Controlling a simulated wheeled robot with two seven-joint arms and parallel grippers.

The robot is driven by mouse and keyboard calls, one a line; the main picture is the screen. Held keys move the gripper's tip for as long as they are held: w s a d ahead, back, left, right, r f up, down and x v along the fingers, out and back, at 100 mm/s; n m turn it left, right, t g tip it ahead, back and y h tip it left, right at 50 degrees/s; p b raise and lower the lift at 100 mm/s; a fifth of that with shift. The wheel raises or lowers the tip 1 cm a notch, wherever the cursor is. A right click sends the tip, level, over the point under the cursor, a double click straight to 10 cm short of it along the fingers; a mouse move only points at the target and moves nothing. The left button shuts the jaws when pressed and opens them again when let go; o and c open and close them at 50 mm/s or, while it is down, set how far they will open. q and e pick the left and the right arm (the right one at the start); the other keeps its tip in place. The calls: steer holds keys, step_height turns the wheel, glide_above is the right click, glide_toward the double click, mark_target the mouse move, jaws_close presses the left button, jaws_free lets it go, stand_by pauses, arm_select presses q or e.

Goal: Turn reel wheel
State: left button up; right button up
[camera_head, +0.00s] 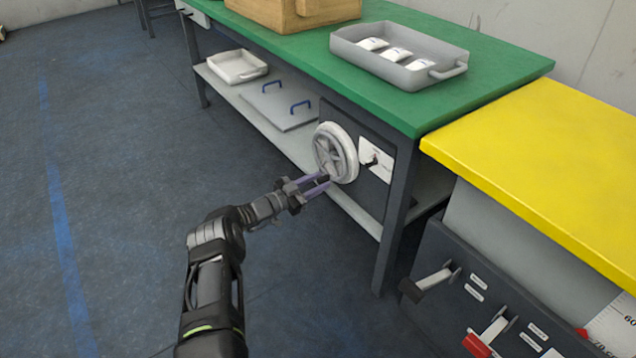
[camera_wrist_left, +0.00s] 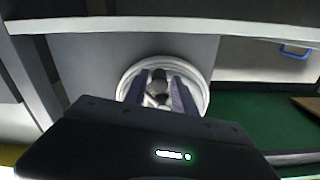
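The reel wheel (camera_head: 336,152) is a white spoked wheel on the dark side panel under the green table. It also shows in the left wrist view (camera_wrist_left: 206,95), straight ahead and partly hidden by my gripper. My left gripper (camera_head: 322,182) is at the lower left part of the wheel, its two purple fingers pointing at it. In the left wrist view the fingers (camera_wrist_left: 161,92) stand apart with a gap between them, in front of the wheel's middle. Whether they touch the wheel, I cannot tell. My right gripper is not in view.
A lower shelf (camera_head: 290,145) holds a white tray (camera_head: 237,66) and a grey lid. A yellow-topped cabinet (camera_head: 560,150) stands right. The floor at left is clear.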

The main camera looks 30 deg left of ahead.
arm_select(q)
steer(key=shift+o, duration=0.9)
steer(key=shift+s, duration=0.1)
steer(key=shift+s+a+r+p, duration=0.1)
steer(key=shift+s+a+p, duration=0.1)
steer(key=shift+s+p, duration=0.15)
steer(key=p+v, duration=0.2)
steer(key=v, duration=0.4)
steer(key=shift+s+p, duration=0.3)
steer(key=shift+s, duration=0.05)
